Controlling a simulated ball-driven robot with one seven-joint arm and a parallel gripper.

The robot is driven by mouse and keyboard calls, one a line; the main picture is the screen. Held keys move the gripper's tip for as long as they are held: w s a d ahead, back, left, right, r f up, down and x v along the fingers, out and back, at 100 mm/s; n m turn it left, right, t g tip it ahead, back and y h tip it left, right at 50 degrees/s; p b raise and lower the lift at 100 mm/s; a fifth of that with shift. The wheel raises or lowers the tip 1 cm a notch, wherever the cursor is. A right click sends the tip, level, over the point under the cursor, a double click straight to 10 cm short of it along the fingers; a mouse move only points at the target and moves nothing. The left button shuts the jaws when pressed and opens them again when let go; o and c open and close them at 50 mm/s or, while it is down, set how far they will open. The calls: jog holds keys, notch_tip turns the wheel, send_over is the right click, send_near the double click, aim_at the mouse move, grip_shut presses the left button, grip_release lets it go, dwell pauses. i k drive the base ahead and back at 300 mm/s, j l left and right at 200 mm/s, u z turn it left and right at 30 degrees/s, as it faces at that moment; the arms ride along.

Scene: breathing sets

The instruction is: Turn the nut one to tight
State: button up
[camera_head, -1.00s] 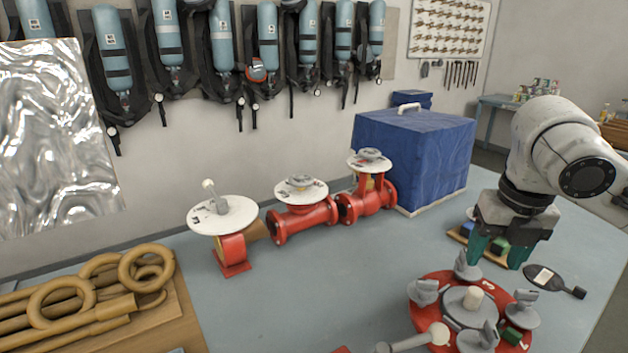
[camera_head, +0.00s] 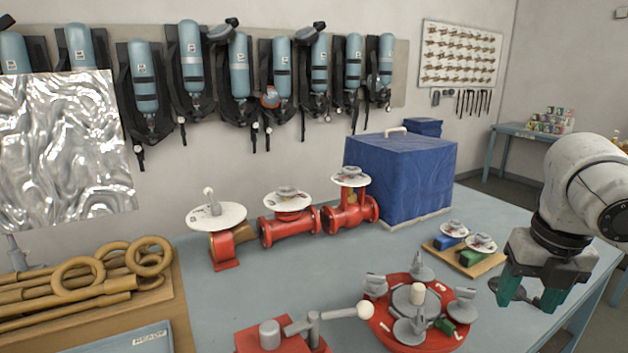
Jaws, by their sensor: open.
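A red round plate (camera_head: 385,330) lies on the table at lower centre right. Several grey wing nuts stand around its rim: one at the left (camera_head: 376,286), one at the back (camera_head: 421,266), one at the right (camera_head: 462,306) and one at the front (camera_head: 409,332). A grey hub with a pale knob (camera_head: 418,293) is in the middle. White marks on the plate are too small to read surely, so I cannot tell which nut is one. My gripper (camera_head: 532,293) is open and empty, right of the plate and apart from the nuts, with its green fingers pointing down.
A wooden board (camera_head: 437,254) with two white dials lies behind the plate. A dark paddle (camera_head: 520,290) is partly hidden by my gripper. A grey lever (camera_head: 340,314) on a red base reaches to the plate's left. Red valves (camera_head: 290,228) and a blue box (camera_head: 400,178) stand behind.

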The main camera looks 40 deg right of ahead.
aim_at(410, 332)
jog(key=k, duration=0.95)
